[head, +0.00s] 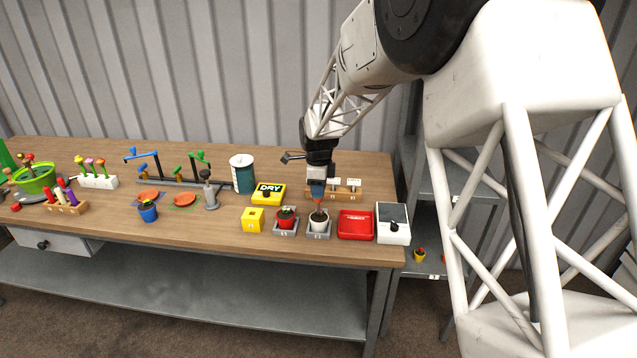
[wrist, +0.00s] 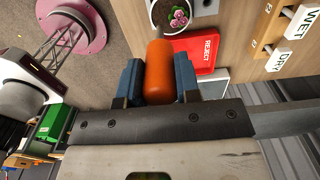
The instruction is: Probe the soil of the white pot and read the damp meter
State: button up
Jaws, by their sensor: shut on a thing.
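The white pot (head: 318,225) with dark soil and a small plant stands on a grey base near the table's front edge; it also shows at the top of the wrist view (wrist: 154,14). My gripper (head: 317,193) is over this pot, blue fingers pointing down. It is shut on the orange handle of the probe (wrist: 158,66). The probe's tip is hidden, so I cannot tell whether it touches the soil. The yellow damp meter (head: 281,197) lies behind the pots, and its dark display reads DRY.
A red pot (head: 286,213) and a yellow block (head: 252,220) stand left of the white pot. A red REJECT tray (head: 356,232) and a white box with a dark top (head: 393,236) are to the right. A wooden rack (head: 347,195) with WET and DRY tags is behind.

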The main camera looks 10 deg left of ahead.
jog(key=shift+f, duration=0.75)
jog(key=shift+f, duration=0.75)
dwell(2.6)
jog(key=shift+r, duration=0.1)
jog(key=shift+r, duration=3.5)
jog(key=shift+a, duration=0.1)
